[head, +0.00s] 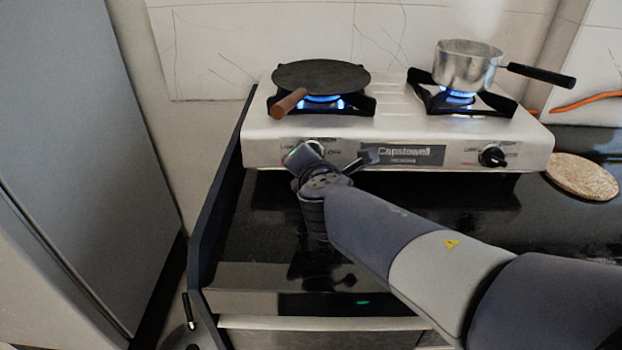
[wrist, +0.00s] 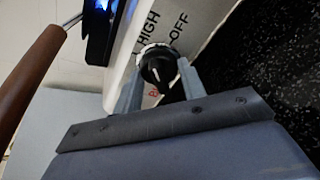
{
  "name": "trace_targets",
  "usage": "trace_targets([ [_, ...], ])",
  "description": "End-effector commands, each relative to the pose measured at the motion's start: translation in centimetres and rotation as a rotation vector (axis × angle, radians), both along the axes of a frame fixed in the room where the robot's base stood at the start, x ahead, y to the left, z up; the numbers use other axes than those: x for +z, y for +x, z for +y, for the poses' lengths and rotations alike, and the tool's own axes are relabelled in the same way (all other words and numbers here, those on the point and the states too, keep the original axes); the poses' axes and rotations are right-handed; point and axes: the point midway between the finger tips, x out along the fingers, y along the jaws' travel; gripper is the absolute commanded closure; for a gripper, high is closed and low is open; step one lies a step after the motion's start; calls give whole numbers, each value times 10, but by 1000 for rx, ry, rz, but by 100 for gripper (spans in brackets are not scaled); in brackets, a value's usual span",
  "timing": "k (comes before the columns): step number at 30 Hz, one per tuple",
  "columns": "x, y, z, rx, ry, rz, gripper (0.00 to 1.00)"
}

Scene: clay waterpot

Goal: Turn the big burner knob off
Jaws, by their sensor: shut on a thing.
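The left burner knob (wrist: 157,67) is black with a pale ring and a white mark, on the stove's front. HIGH and OFF labels stand beside it in the wrist view; the white mark does not point at OFF. My gripper (wrist: 160,86) has one finger on each side of the knob and is shut on it. In the head view my gripper (head: 332,160) covers most of this knob. The left burner (head: 322,101) has a blue flame under a dark flat pan (head: 320,75).
The stove (head: 390,127) stands on a black counter (head: 255,225). A second knob (head: 492,157) is at its right. A steel pot (head: 466,66) sits over the lit right burner. The pan's brown handle (head: 288,103) sticks out above my gripper. A round board (head: 582,177) lies right.

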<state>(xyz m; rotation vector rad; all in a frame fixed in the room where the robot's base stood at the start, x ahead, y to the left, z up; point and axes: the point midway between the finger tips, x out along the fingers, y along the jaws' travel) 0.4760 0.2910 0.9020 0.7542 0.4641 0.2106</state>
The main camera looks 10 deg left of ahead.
Motion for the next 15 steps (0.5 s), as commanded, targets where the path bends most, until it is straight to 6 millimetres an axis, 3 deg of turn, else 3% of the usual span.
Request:
trace_targets([
  [1,-8,0,0,-9,46,9,84],
  [15,-8,0,0,-97,457,109,84],
])
